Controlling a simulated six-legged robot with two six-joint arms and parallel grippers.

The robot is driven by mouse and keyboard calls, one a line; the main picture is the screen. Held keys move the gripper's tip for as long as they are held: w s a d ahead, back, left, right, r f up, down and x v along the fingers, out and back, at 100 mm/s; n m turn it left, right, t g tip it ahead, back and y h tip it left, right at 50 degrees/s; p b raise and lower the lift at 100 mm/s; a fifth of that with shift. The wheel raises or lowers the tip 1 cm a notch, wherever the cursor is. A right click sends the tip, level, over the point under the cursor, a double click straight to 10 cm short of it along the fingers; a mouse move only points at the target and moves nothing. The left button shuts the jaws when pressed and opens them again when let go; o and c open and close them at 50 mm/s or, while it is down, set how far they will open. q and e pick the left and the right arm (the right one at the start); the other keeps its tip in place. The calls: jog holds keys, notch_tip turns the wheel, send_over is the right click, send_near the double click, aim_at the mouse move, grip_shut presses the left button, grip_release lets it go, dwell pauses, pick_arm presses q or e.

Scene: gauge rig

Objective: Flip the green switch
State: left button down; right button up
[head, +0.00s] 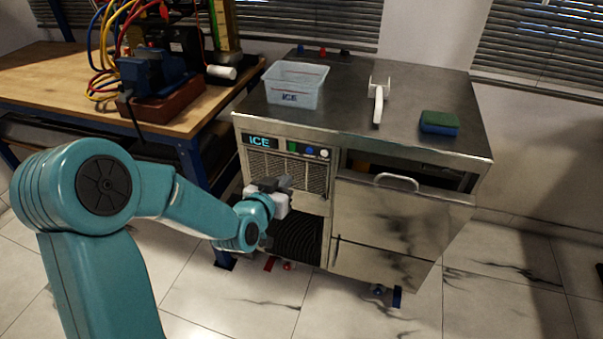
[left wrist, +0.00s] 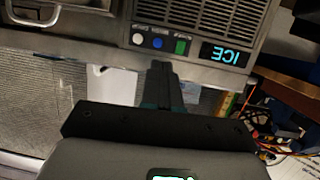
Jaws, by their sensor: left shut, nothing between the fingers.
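The green switch (head: 292,147) is on the front panel of the steel ice machine (head: 320,130), right of the lit ICE display (head: 260,142). In the left wrist view, where the panel appears upside down, the green switch (left wrist: 181,46) sits between the ICE display and a blue button (left wrist: 158,42); a white button (left wrist: 138,38) is farther left. My left gripper (head: 286,183) is shut and empty, in front of the grille and below the switch in the head view. Its dark fingertips (left wrist: 160,68) show apart from the switch in the left wrist view. My right gripper is not in view.
A clear ICE bin (head: 297,98), a white scoop (head: 379,101) and a green-blue sponge (head: 439,122) are on the machine's top. A handle (head: 396,181) sticks out of the machine's door. A wooden workbench (head: 35,75) with cables and a vise stands at left.

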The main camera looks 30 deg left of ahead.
aim_at(292, 150)
pick_arm(q)
jog(key=a+b, duration=0.1)
jog(key=s+a+y+b, duration=0.1)
jog(key=a+b, duration=0.1)
jog(key=shift+a+n+t+y, duration=0.3)
jog(key=shift+t, duration=0.1)
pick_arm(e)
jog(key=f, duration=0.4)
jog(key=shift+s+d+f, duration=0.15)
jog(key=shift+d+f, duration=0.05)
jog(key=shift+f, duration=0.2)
pick_arm(q)
jog(key=shift+w+f, duration=0.1)
jog(key=x, duration=1.4)
jog(key=shift+b, duration=0.4)
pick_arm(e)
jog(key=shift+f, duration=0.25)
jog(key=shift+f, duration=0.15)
